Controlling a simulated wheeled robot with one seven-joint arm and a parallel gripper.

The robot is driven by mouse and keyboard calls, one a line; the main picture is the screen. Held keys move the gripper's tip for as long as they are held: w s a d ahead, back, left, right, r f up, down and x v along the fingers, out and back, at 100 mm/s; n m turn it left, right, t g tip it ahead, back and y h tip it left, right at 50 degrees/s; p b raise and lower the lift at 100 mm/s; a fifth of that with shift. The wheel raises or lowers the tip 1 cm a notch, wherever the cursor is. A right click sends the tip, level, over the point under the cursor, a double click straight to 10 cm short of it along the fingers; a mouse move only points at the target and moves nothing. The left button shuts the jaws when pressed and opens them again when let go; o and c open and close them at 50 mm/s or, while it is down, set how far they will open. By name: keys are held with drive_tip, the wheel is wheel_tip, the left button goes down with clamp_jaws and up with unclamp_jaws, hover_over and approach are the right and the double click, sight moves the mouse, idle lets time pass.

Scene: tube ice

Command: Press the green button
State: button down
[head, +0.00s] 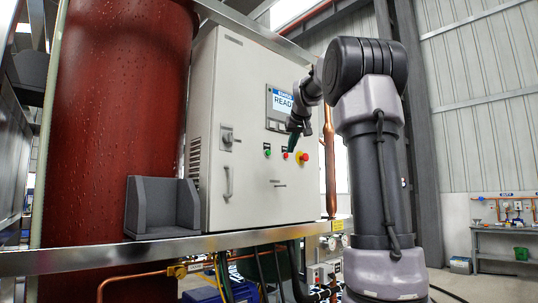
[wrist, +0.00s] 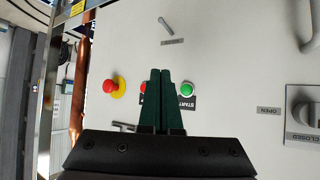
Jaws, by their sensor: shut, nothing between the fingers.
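The green button (head: 267,153) is on the front of the light grey control cabinet (head: 235,90), below the screen. In the wrist view the green button (wrist: 187,89) sits just right of my fingertips, beside a label reading START. My gripper (head: 291,150) is shut and empty, its dark green fingers pointing at the panel. In the wrist view my gripper (wrist: 160,72) lies between the green button and a red button, partly covering the red one. I cannot tell how far the fingertips are from the panel.
A red button (head: 285,155) and a red emergency stop on yellow (head: 303,157) are right of the green button. The screen (head: 280,102) reads READY, partly hidden by my arm. A cabinet handle (head: 228,182) and a rotary switch (head: 227,138) stick out at left. A copper pipe (head: 329,170) stands at right.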

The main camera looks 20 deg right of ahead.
sight(268, 153)
drive_tip(key=shift+w+d+r, duration=0.2)
drive_tip(key=shift+w+a, duration=0.5)
drive_tip(key=shift+w, duration=0.9)
drive_tip(key=shift+w+a, duration=0.55)
drive_tip(key=shift+w, duration=0.8)
drive_tip(key=shift+w+a, duration=0.5)
drive_tip(key=shift+w, duration=0.9)
drive_tip(key=shift+w, duration=0.15)
drive_tip(key=shift+w+a, duration=0.15)
drive_tip(key=shift+w, duration=0.1)
drive_tip(key=shift+w+a, duration=0.1)
drive_tip(key=shift+w, duration=0.25)
drive_tip(key=shift+s, duration=0.1)
drive_tip(key=shift+s+d, duration=0.25)
drive_tip(key=shift+s, duration=0.4)
